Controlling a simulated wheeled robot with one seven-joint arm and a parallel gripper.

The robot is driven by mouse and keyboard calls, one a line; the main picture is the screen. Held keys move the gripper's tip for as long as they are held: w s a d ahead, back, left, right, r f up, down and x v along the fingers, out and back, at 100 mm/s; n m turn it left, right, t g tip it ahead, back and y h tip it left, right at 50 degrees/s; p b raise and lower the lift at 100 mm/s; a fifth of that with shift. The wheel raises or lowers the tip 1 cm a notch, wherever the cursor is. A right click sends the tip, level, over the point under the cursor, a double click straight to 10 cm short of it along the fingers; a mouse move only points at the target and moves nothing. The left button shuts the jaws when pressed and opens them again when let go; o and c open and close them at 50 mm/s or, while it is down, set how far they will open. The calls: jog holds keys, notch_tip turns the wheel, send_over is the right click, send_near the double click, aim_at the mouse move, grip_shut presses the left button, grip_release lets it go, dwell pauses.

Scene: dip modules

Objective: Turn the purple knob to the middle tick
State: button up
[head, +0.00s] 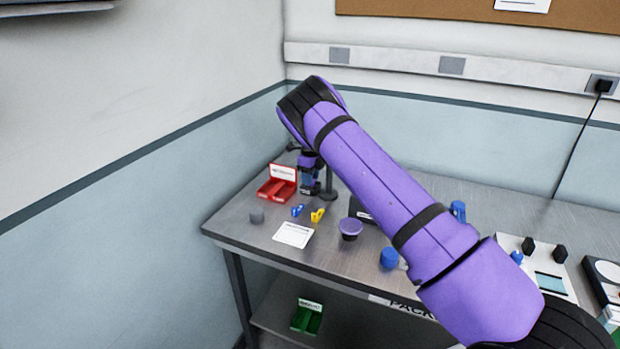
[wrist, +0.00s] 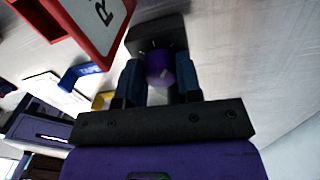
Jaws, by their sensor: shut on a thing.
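The purple knob (wrist: 160,68) sits on a dark plate (wrist: 150,33) in the wrist view. A pale mark shows on the knob's face, and faint light ticks show on the plate near it, too small to read. My gripper (wrist: 159,78) has its two blue fingers on either side of the knob and is shut on it. In the head view my gripper (head: 311,188) is at the back left of the table, beside a dark post (head: 329,184). The knob is hidden there.
A red bin (head: 277,189) stands just left of my gripper.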

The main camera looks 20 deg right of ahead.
jog(key=o, duration=0.9)
jog(key=shift+o, duration=0.2)
jog(key=shift+r, duration=0.1)
notch_tip(320, 180, up, 11)
jog(key=shift+w+d, duration=0.15)
jog(key=shift+d, duration=0.05)
jog(key=shift+f, duration=0.2)
